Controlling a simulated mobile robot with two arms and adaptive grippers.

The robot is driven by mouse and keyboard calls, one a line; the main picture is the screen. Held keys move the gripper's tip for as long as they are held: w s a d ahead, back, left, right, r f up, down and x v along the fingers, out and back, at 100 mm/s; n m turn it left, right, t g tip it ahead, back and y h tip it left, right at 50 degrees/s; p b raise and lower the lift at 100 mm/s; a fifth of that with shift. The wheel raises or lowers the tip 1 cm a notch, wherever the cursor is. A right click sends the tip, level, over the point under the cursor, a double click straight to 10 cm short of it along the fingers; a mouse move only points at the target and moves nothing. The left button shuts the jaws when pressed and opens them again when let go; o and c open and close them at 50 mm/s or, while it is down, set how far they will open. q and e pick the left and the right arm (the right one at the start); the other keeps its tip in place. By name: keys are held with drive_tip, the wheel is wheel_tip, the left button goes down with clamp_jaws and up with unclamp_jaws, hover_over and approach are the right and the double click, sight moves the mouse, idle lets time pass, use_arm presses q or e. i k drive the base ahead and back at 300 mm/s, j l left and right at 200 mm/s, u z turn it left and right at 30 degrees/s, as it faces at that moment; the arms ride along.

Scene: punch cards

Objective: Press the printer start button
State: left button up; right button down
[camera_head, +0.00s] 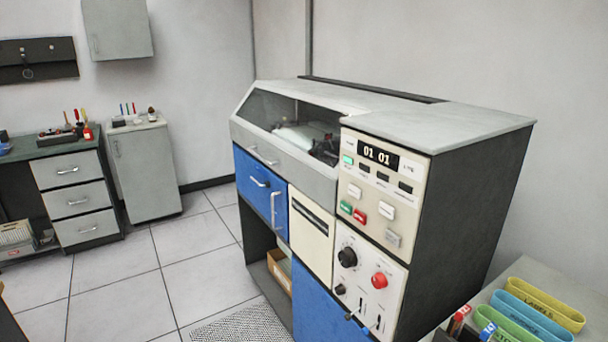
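The printer (430,116) is a large grey cabinet with blue doors, standing in the middle and right of the view. Its cream control panel (412,174) has a dark display reading "01 01". Below the display are a green button (346,207), a red button (360,211) and several pale buttons. A small green indicator or button (348,160) is at the panel's upper left. The labels are too small to read, so I cannot tell which is the start button. A lower panel carries a black knob (347,257) and a round red button (380,280). Neither of my grippers is in view.
A drawer desk (78,200) and a grey cabinet (146,170) stand at the left. The tiled floor (110,272) left of the printer is mostly clear, with a patterned mat (245,325).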

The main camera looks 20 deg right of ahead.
sight(345, 207)
drive_tip(key=z, duration=1.2)
